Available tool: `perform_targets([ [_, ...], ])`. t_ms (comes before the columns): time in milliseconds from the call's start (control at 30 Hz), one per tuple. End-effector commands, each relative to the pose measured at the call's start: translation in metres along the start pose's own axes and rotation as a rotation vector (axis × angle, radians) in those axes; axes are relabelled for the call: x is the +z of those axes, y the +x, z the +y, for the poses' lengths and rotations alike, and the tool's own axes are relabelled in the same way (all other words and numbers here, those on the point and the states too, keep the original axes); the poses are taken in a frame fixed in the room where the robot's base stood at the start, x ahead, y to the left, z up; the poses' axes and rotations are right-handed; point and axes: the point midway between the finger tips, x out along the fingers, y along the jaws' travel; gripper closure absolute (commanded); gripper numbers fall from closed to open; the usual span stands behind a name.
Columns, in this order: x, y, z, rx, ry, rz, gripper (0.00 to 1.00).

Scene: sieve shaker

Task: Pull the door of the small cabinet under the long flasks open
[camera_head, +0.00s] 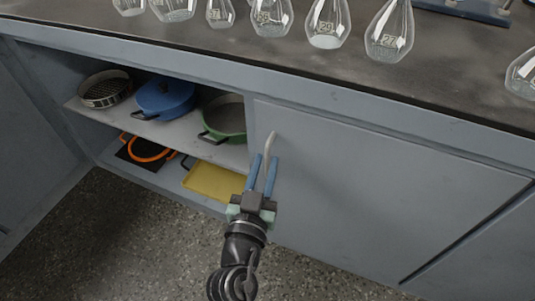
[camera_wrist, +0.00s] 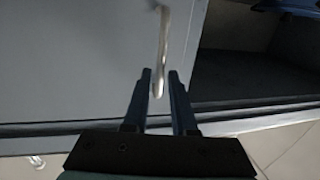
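The cabinet door (camera_head: 370,195) is a grey panel below the worktop, and it looks closed. Its pale, upright bar handle (camera_head: 269,143) is near the door's left edge. Several long-necked flasks (camera_head: 327,25) stand on the worktop above. My gripper (camera_head: 263,158) is at the lower end of the handle, its two blue fingers apart. In the wrist view, the handle (camera_wrist: 161,50) reaches down between the dark fingertips (camera_wrist: 160,78), with gaps visible beside it. The door (camera_wrist: 70,60) fills the left of that view.
Left of the door is an open shelf compartment (camera_head: 165,130) with a blue pot (camera_head: 165,97), a green pan (camera_head: 225,117), a round sieve (camera_head: 104,90), an orange-rimmed pan (camera_head: 147,150) and a yellow tray (camera_head: 213,182). The speckled floor (camera_head: 130,240) in front is clear.

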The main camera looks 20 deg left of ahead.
Motion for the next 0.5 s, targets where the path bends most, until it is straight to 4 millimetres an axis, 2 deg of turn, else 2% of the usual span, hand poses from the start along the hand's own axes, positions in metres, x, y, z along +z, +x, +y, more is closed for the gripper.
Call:
perform_targets([
  [200,0.000,0.022,0.000,0.000,0.001,0.000,0.75],
  [500,0.000,0.027,0.000,0.000,0.000,0.000,0.75],
])
